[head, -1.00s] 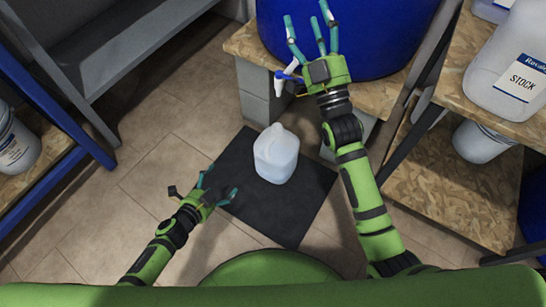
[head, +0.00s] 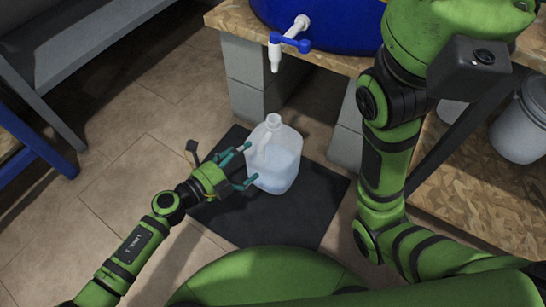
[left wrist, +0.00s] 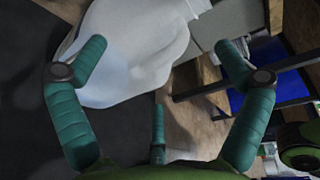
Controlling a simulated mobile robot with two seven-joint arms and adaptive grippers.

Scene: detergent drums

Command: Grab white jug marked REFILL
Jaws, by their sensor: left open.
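A translucent white jug (head: 280,170) with an open neck and a side handle stands upright on a black mat (head: 285,222), with liquid in its lower part. No REFILL marking is readable on it. My left gripper (head: 249,165) is open at the jug's left side, its teal fingertips close to the jug wall; I cannot tell if they touch. In the left wrist view the jug (left wrist: 140,50) lies between and beyond the spread fingers (left wrist: 162,45), filling the upper middle. My right arm rises at the right of the head view; its fingers are out of frame.
A blue drum (head: 330,25) with a white and blue tap (head: 287,43) sits on a wooden shelf (head: 235,20) above and behind the jug. Concrete blocks (head: 240,95) support the shelf. A white bucket (head: 520,125) stands at the right. Tiled floor (head: 110,200) is clear at left.

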